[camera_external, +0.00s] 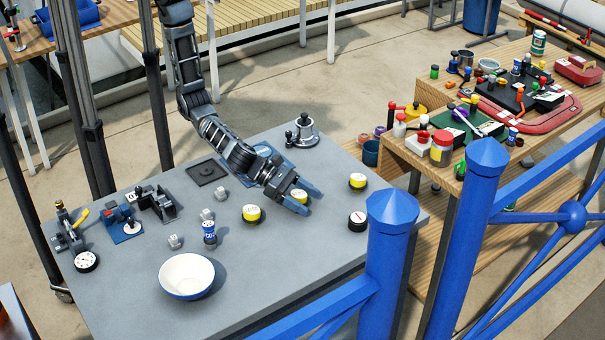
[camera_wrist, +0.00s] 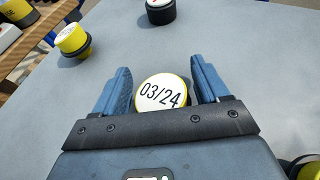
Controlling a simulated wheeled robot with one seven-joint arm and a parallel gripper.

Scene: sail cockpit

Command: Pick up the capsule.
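A round yellow capsule with a white top marked "03/24" (camera_wrist: 161,92) sits between the two fingers of my gripper (camera_wrist: 160,64) in the wrist view. The fingers are open, with a gap on each side of it; its lower edge is hidden behind the gripper body. In the external view my gripper (camera_external: 311,200) is low over the grey table, and this capsule (camera_external: 299,195) shows only partly between the fingers. I cannot tell how far down its sides the fingers reach.
Similar yellow pieces stand left (camera_external: 252,214) and behind right (camera_external: 357,181), with a black one (camera_external: 357,220) at right. A white bowl (camera_external: 187,276), blue can (camera_external: 209,233) and small grey cubes (camera_external: 207,215) stand left. A metal device (camera_external: 302,133) stands behind. The table's front middle is clear.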

